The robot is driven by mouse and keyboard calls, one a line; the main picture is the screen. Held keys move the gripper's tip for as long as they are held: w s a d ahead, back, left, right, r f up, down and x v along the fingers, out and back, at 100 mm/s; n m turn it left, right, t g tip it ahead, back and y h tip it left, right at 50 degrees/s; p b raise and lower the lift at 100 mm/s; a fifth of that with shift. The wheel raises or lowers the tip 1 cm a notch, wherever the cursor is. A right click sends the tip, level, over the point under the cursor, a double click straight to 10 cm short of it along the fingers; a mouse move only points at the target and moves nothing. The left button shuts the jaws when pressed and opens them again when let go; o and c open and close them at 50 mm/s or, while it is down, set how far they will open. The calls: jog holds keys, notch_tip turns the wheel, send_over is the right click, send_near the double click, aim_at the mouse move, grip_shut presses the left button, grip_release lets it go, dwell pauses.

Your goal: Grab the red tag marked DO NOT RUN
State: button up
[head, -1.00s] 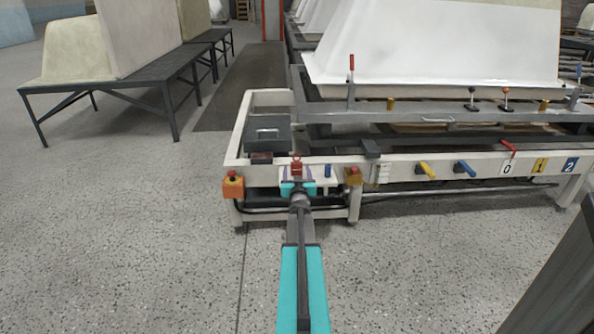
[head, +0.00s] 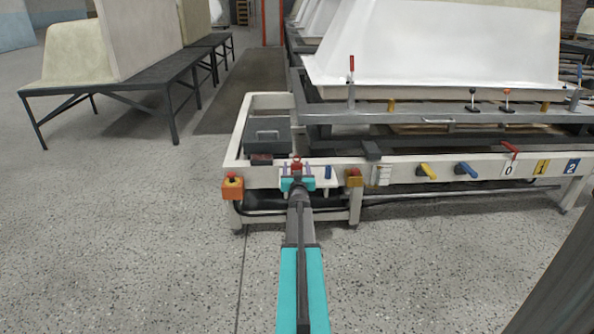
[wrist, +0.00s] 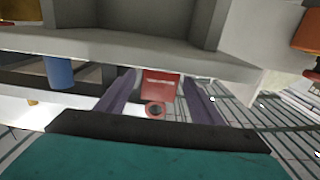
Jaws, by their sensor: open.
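The red tag (wrist: 159,86) shows in the wrist view as a small red plate with pale marks, too small to read. A round red piece with a dark hole adjoins it on the near side. In the head view the tag (head: 296,160) is a small red spot at the front of the pale machine frame, partly hidden by my gripper. My gripper (wrist: 158,78) is open, its two purple fingers on either side of the tag, with gaps visible on both sides. In the head view my gripper (head: 297,171) is at the frame's front rail.
A blue peg (head: 328,171) stands just right of my gripper. A grey box (head: 268,136) lies behind. Open floor is in front.

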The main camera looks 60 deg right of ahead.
jog(key=shift+c, duration=0.2)
jog(key=c, duration=1.1)
jog(key=shift+r+p, duration=0.5)
jog(key=shift+r, duration=0.2)
notch_tip(320, 180, up, 3)
jog(key=shift+f+p, duration=0.15)
jog(key=shift+p, duration=0.8)
jog(key=s+p, duration=0.2)
jog(key=s, duration=0.2)
jog(key=s+d+p, duration=0.1)
jog(key=s+p, duration=0.2)
jog(key=s, duration=0.2)
jog(key=s+r+p, duration=0.1)
jog(key=s+p, duration=0.1)
jog(key=s, duration=0.3)
jog(key=shift+s+d, duration=0.2)
jog(key=shift+d, duration=0.15)
jog(key=shift+s+d+p, duration=0.1)
jog(key=shift+s+p, duration=0.4)
jog(key=shift+s, duration=0.25)
